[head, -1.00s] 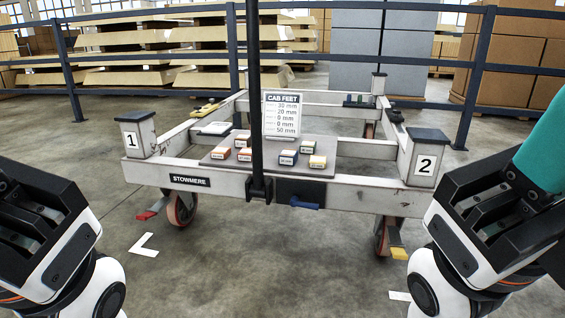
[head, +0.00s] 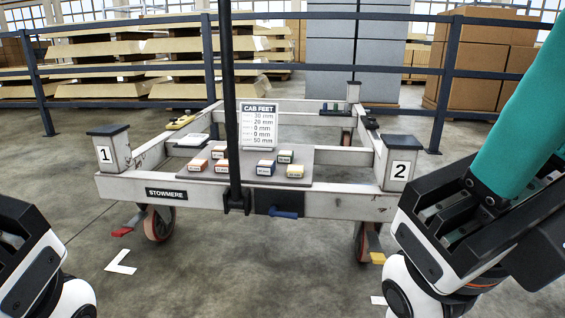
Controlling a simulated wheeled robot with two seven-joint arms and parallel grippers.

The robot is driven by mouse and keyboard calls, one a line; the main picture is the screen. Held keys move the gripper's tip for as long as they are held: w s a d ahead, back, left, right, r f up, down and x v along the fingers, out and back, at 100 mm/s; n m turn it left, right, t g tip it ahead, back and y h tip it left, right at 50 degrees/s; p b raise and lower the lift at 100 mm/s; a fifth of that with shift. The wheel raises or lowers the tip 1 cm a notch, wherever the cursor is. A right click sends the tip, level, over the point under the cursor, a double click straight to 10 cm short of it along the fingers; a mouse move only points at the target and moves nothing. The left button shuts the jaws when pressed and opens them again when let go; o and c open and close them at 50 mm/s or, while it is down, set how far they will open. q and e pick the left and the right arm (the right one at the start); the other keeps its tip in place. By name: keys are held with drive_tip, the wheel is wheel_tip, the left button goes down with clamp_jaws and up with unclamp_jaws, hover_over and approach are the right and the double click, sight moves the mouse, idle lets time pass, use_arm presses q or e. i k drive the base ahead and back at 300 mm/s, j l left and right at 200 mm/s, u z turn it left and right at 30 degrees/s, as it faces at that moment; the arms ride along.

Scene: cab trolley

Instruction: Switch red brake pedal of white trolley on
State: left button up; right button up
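The white trolley (head: 330,204) stands ahead of me on the floor. Its red brake pedal (head: 122,231) sticks out low at the front left, beside the front left caster wheel (head: 159,223). A yellow pedal (head: 378,258) is at the front right caster. My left gripper (head: 18,232) is at the lower left edge, partly cut off, nearer to me than the red pedal and apart from it. My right gripper (head: 450,208) is at the lower right, in front of the trolley's right corner in the picture. Neither gripper visibly holds anything; their finger gaps are unclear.
A dark upright post (head: 229,100) with a blue handle (head: 284,214) beside its foot stands at the trolley's front. A board with small boxes (head: 295,171) and a sign (head: 259,125) lies on top. A dark railing (head: 390,70) runs behind. Front floor is clear.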

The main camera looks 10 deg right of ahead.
sight(120, 232)
drive_tip(key=u, duration=0.9)
drive_tip(key=i+u, duration=0.3)
drive_tip(key=i, duration=0.2)
drive_tip(key=i+l+u, duration=0.1)
drive_tip(key=i+u, duration=0.15)
drive_tip(key=i, duration=0.25)
drive_tip(key=i+l+u, duration=0.3)
drive_tip(key=i, duration=0.2)
drive_tip(key=j, duration=0.1)
